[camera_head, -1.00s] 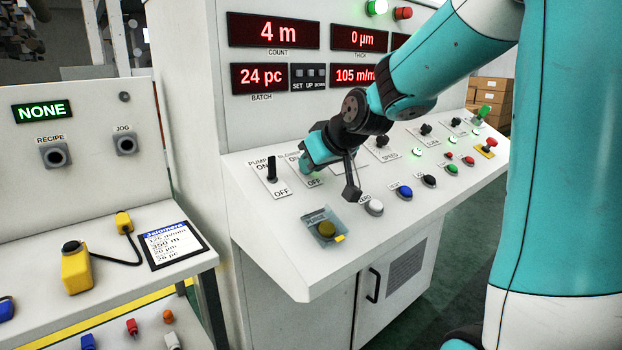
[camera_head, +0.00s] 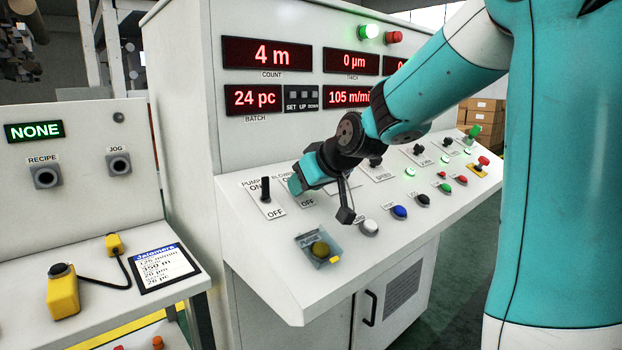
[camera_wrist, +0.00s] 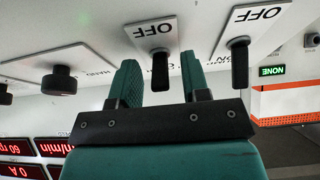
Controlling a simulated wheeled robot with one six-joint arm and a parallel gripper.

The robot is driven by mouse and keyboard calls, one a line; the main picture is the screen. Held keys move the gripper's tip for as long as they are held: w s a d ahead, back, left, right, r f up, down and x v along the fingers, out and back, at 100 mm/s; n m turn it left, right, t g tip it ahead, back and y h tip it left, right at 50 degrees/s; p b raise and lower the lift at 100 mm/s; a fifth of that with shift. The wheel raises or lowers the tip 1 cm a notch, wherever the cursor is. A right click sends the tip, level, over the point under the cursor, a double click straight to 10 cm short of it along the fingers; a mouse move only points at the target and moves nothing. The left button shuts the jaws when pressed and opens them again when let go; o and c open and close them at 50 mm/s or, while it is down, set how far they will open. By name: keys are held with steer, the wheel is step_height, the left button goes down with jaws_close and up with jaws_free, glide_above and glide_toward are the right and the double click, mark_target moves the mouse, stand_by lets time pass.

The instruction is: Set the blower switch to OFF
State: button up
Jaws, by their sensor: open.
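The blower switch is a black lever on a white plate (camera_head: 307,204) marked OFF at its near end. In the head view my gripper (camera_head: 296,186) covers the lever. In the inverted wrist view the blower lever (camera_wrist: 160,72) shows between the two teal fingers of my gripper (camera_wrist: 160,85), which are apart. The lever points away from the OFF label, toward the ON end. Whether a finger touches it cannot be told. The pump switch lever (camera_head: 265,189) stands just left of the blower plate; it also shows outside the fingers in the wrist view (camera_wrist: 239,62).
A yellow button in a clear guard (camera_head: 320,250) sits on the panel nearer the front edge. White, blue and black buttons and several knobs line the panel to the right. Red displays (camera_head: 267,54) stand on the upright face behind.

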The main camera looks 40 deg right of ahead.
steer(key=p+v, duration=1.1)
steer(key=v, duration=0.6)
steer(key=shift+r+p, duration=0.15)
steer(key=shift+p, duration=0.25)
steer(key=shift+s, duration=0.15)
